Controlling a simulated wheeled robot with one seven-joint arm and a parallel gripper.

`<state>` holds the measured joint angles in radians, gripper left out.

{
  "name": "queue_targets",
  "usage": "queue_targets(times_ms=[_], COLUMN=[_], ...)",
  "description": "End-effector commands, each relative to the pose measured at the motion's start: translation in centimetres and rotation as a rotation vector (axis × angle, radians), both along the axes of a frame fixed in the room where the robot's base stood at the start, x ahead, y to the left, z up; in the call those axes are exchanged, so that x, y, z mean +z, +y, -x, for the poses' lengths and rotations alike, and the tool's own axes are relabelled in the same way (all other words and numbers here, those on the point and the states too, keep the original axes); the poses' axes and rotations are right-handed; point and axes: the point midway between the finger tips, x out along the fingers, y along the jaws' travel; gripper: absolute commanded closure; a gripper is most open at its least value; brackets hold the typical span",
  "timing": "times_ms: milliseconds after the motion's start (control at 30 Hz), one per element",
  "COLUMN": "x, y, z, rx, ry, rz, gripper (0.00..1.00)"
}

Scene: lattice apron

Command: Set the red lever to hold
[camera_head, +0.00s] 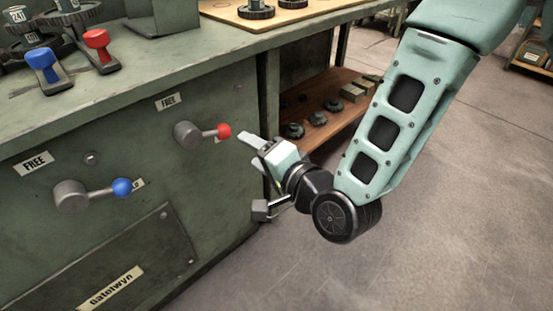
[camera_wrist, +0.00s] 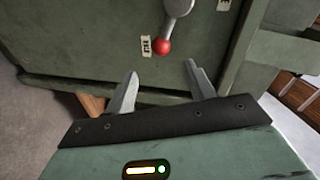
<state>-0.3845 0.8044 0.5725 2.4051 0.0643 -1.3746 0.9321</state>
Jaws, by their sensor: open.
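The red lever (camera_head: 207,133) is on the green cabinet front, a grey hub with an arm and red ball knob pointing right in the head view. A FREE label (camera_head: 167,101) is above the hub. A second label, partly covered by the knob in the head view, shows beside the knob in the wrist view (camera_wrist: 146,46); its text is hard to read. My gripper (camera_head: 250,150) is open and empty, just right of the knob. In the wrist view the red knob (camera_wrist: 163,46) lies ahead of my gripper (camera_wrist: 160,69), slightly beyond the fingertips and apparently not touched.
A blue-knobbed lever (camera_head: 95,192) with its own FREE label (camera_head: 35,163) is lower left on the same front. Small blue (camera_head: 42,65) and red (camera_head: 97,46) levers stand on the top. A wooden shelf (camera_head: 320,135) with parts is behind my gripper.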

Motion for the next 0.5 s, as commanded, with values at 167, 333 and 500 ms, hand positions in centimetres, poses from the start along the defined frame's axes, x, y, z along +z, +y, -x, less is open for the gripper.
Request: queue_targets(times_ms=[167,333,500], x=[1.1,1.3,1.2], y=[-2.7,-3.6,-4.2], z=[2.5,3.5,3.9], rx=[0.000,0.001,-0.001], ry=[0.005,0.005,0.002], rz=[0.002,0.002,0.001], gripper=[0.46,0.46,0.46])
